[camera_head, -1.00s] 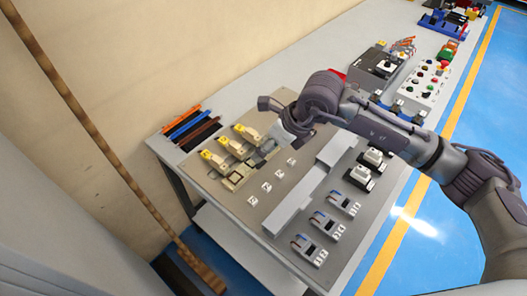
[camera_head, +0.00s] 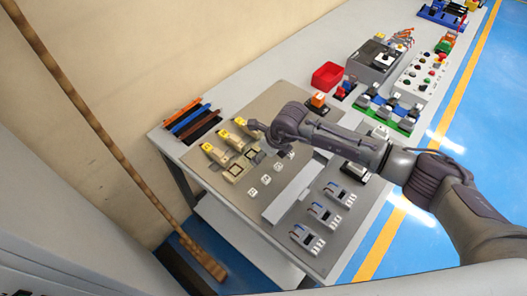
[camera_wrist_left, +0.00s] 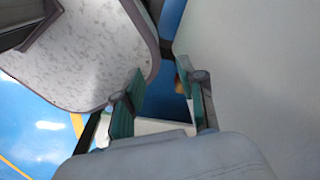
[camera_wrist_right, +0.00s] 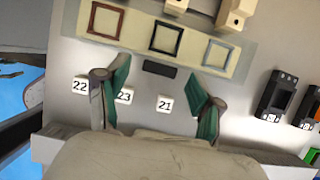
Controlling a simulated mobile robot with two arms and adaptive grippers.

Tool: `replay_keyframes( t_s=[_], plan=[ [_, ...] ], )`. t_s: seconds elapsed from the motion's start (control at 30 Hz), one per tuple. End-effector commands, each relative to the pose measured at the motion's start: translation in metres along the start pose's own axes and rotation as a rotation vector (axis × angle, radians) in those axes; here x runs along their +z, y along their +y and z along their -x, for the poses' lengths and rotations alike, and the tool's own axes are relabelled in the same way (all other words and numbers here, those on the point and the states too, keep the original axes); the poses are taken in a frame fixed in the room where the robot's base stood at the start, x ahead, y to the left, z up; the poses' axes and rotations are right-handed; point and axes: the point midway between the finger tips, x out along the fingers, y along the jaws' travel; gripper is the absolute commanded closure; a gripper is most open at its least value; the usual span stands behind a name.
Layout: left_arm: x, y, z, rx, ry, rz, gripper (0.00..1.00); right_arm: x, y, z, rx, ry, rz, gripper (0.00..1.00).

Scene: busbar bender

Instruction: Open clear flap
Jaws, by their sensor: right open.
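My right gripper (camera_wrist_right: 160,100) is open and empty in the right wrist view. Its two green-padded fingers straddle a small dark bar (camera_wrist_right: 160,69) and a white tile marked 21 (camera_wrist_right: 164,104). Beyond them, a cream strip carries a brown square frame (camera_wrist_right: 105,21), a black square frame (camera_wrist_right: 166,37) and a blue square frame (camera_wrist_right: 217,55). In the head view the right gripper is over the grey board (camera_head: 325,254), close to the yellow-tipped cream parts. My left gripper (camera_wrist_left: 163,100) is open and empty, away from the board. I cannot make out a clear flap.
White tiles marked 22 (camera_wrist_right: 80,86) and 23 (camera_wrist_right: 124,96) lie by the right fingers. Dark modules (camera_wrist_right: 278,96) stand to the right. A red bin (camera_head: 327,76) and a button panel (camera_head: 422,75) stand further along the table. Coloured bars (camera_head: 190,123) lie at the left.

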Motion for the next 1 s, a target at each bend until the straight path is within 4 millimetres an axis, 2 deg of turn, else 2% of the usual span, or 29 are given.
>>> replay_keyframes(
  t_s=[0.33,0.7,0.73,1.0],
  plan=[
    [-0.0039,-0.0011,0.0004,-0.001,0.006,0.001,0.6,0.0001,0.0004,-0.0037,0.0,-0.001,0.001,0.35],
    [-0.004,-0.0013,0.0004,-0.002,0.006,0.002,0.6,0.0002,0.0002,-0.0033,0.0,-0.001,0.001,0.97],
    [-0.0041,-0.0013,0.0004,-0.002,0.006,0.002,0.6,0.0002,0.0002,-0.0033,0.0,-0.001,0.001,1.0],
    [-0.0039,-0.0013,-0.0002,-0.002,0.006,0.002,0.6,0.001,0.0002,-0.0029,0.0,0.006,0.001,1.0]
  ],
)
